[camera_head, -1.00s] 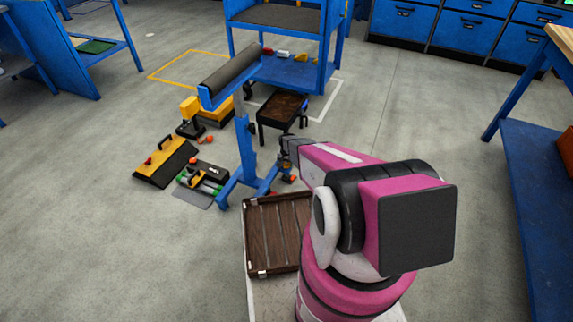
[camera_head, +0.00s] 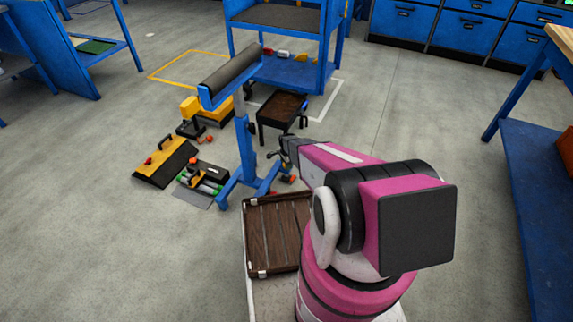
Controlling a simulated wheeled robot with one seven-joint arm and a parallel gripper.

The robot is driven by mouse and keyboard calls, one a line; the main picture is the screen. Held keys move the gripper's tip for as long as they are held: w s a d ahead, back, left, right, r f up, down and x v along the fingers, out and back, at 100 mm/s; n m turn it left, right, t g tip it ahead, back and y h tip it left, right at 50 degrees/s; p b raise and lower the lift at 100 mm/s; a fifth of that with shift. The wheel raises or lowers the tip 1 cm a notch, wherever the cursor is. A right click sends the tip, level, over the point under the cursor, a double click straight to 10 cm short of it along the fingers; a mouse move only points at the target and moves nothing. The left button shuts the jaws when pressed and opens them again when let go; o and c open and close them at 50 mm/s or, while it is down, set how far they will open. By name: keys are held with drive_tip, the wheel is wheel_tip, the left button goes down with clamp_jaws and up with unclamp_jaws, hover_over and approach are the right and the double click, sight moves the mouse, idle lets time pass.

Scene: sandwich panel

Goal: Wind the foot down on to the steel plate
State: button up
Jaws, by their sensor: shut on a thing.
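A blue roller stand (camera_head: 246,155) with a dark roller on top stands on splayed legs, left of centre. My gripper (camera_head: 279,152) is just right of its column, above the right-hand leg. It is shut on a small dark part at its tip, too small to identify. A flat grey plate (camera_head: 192,199) lies on the floor left of the stand, partly under a green-ended tool. I cannot tell whether this is the steel plate. The foot and its contact with any plate cannot be made out; my gripper and the stand's legs crowd that spot.
A dark-topped low stand (camera_head: 282,108) is behind my gripper. A yellow-and-black case (camera_head: 166,163) and a yellow machine (camera_head: 190,117) lie left of the stand. A slatted brown tray (camera_head: 277,232) is in front. A blue bench (camera_head: 537,190) stands right, with clear floor before it.

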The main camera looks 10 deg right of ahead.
drive_tip(key=m, duration=0.5)
drive_tip(key=shift+m, duration=0.3)
drive_tip(key=m, duration=0.5)
drive_tip(key=shift+m, duration=0.3)
drive_tip(key=shift+m, duration=0.3)
drive_tip(key=o, duration=0.9)
wheel_tip(320, 180, up, 11)
